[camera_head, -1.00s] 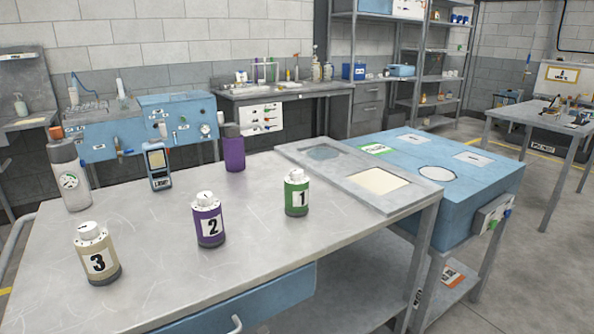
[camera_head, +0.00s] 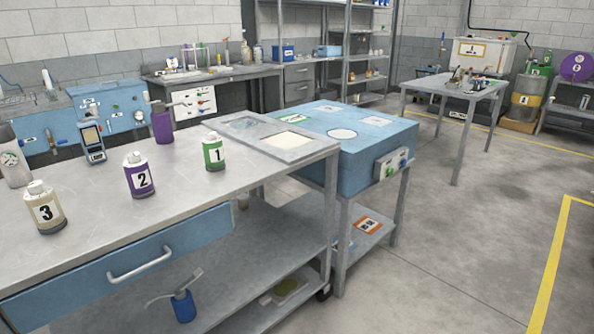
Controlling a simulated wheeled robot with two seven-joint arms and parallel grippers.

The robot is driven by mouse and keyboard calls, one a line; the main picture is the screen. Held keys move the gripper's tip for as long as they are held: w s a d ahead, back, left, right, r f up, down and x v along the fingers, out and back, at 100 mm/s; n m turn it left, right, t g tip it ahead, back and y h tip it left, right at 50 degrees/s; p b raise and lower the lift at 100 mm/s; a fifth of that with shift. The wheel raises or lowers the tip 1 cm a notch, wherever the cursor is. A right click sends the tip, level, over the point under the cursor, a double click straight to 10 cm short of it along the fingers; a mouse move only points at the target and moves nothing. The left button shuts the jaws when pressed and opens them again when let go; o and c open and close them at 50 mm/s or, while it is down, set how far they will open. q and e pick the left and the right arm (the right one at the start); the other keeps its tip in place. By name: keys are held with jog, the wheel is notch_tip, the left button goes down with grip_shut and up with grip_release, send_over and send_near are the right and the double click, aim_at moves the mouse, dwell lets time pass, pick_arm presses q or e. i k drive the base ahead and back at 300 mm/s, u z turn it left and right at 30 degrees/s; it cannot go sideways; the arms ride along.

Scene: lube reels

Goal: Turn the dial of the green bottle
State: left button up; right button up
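The green bottle (camera_head: 213,152) stands upright on the grey metal table (camera_head: 200,186), near its right end. It has a white cap on top and a label with the number 1. A purple bottle (camera_head: 139,175) labelled 2 stands to its left, and a beige bottle (camera_head: 45,208) labelled 3 is further left. Neither of my grippers shows in the head view, so I cannot see their state.
A handheld meter (camera_head: 92,143) and a taller purple container (camera_head: 162,123) stand behind the bottles. A blue cabinet (camera_head: 362,172) adjoins the table's right end. The drawer handle (camera_head: 139,264) sticks out in front. The floor at right is clear.

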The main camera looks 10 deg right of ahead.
aim_at(210, 136)
jog(key=u, duration=1.45)
jog(key=k, duration=0.2)
jog(key=z, duration=2.6)
jog(key=i, duration=1.4)
jog(key=u, duration=0.7)
